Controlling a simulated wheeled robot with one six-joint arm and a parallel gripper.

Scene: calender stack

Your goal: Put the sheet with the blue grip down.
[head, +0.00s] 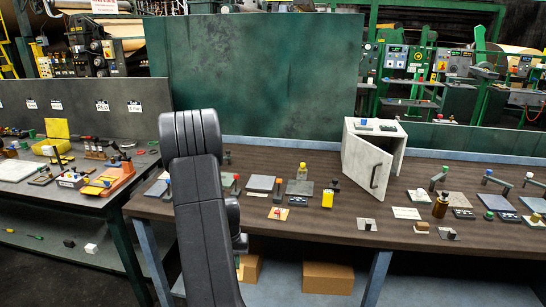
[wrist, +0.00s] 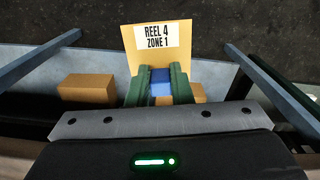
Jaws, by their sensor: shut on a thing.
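The sheet (wrist: 160,58) is a tan card with a white label reading "REEL 4 ZONE 1", and it shows in the wrist view. Its blue grip (wrist: 160,90) is between the two green fingers of my gripper (wrist: 160,78), which are shut on it. The sheet is held out past the fingertips, with dark floor behind it. In the head view my dark arm stands in front of the bench and hides the gripper and the sheet.
The brown bench (head: 300,225) carries many small blocks and plates. A white cabinet (head: 365,155) stands on it with its door ajar. A second bench (head: 60,200) is at left. Cardboard boxes (head: 328,278) sit on the low shelf. Small bare patches lie along the brown bench's front edge.

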